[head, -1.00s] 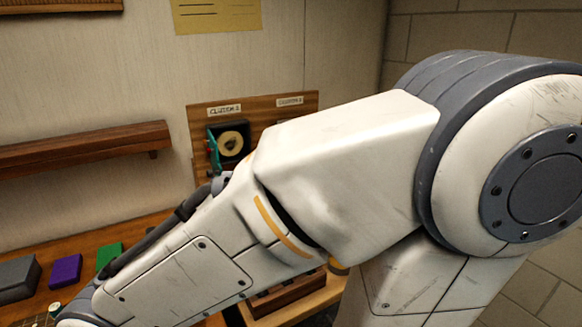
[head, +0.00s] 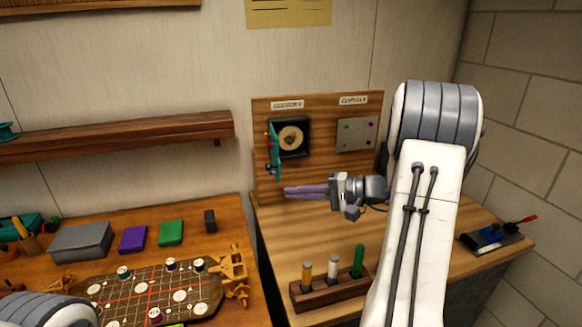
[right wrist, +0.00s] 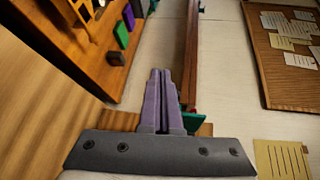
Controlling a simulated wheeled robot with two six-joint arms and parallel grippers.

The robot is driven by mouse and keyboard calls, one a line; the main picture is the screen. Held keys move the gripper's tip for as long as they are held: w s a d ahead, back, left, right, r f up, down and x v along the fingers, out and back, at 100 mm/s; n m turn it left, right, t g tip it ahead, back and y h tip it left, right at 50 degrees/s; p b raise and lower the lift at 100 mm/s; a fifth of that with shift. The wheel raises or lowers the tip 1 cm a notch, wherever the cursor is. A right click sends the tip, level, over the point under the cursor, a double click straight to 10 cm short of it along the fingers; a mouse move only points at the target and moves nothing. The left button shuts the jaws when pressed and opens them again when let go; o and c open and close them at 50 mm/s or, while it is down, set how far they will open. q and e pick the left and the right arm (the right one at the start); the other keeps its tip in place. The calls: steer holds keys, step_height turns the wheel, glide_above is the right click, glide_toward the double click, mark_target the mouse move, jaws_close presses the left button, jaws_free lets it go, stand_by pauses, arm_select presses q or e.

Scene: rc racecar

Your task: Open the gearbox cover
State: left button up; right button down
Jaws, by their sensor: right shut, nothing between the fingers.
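The gearbox (head: 291,137) is a dark square box with a round tan gear face, mounted on an upright wooden panel. Its teal cover (head: 274,152) stands out at the box's left edge, seen nearly edge-on, and the gear face is exposed. My right gripper (head: 286,191) has purple fingers pointing left, below the gearbox and cover and apart from them in the picture. The fingers are shut and empty, also in the right wrist view (right wrist: 160,72). A green-teal piece shows beside them there (right wrist: 197,122), probably the cover. My left gripper is out of view.
A second plate (head: 357,134) is on the panel, right of the gearbox. A wooden rack (head: 330,291) with several upright pegs stands in front. A game board (head: 150,292) and coloured blocks lie on the left table. A wall shelf (head: 115,136) is at left.

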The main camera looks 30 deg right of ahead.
steer(key=s+d+r+m+t+h, duration=0.2)
steer(key=d+m+t+h, duration=0.15)
steer(key=d, duration=0.85)
arm_select(q)
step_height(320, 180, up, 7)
steer(key=p, duration=0.6)
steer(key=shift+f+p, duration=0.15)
steer(key=shift+p, duration=0.15)
arm_select(e)
steer(key=w+a+t, duration=0.1)
steer(key=w+a, duration=0.6)
steer(key=w, duration=0.3)
steer(key=shift+w+a+f+n, duration=0.15)
steer(key=shift+a+f+n, duration=0.1)
steer(key=shift+a+n, duration=0.15)
